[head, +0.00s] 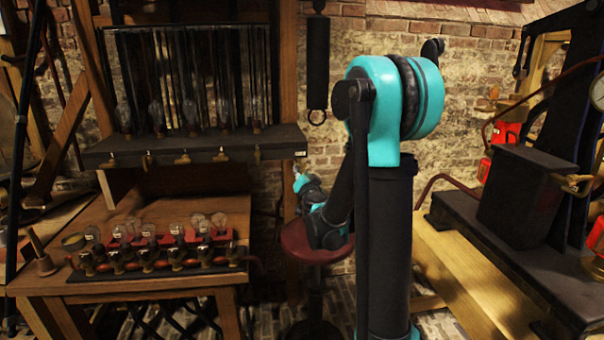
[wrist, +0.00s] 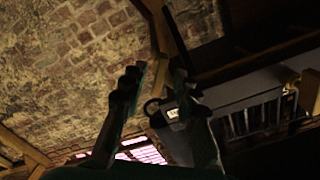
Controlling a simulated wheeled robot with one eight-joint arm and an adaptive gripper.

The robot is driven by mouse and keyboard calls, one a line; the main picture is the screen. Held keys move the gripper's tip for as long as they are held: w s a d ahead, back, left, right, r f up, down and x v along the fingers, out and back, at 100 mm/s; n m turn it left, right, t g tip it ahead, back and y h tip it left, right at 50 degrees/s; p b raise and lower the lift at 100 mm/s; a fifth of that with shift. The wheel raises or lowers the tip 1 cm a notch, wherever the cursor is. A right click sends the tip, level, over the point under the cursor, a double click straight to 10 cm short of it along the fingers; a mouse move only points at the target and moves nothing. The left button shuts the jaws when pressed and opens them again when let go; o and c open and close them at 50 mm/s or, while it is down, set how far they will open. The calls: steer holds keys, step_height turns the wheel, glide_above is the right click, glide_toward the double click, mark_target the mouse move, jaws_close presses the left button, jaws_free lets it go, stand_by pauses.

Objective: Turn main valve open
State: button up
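I cannot tell for sure which fitting is the main valve. A row of small brass taps (head: 148,254) on red fittings runs along a dark board on the wooden bench at the left. Several brass fittings (head: 183,159) hang from the front of the dark shelf above. A brass handle (head: 574,183) sits on the dark box at the right. My gripper (wrist: 158,78) shows two dark fingers spread apart in the wrist view, with nothing seen between their tips. In the head view my arm's far end is left of my column, over the stool; its fingers are too small to read.
The wooden bench (head: 120,292) carries several glass bulbs. The dark shelf (head: 215,142) juts out above it. A red round stool (head: 296,243) stands beside my arm. A black cylinder (head: 317,62) hangs on the brick wall. The dark machine bed (head: 480,250) fills the right side.

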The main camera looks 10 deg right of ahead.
steer(key=shift+w, duration=0.55)
jaws_close()
steer(key=shift+n, duration=0.3)
steer(key=shift+d+n, duration=0.1)
steer(key=shift+n, duration=3.3)
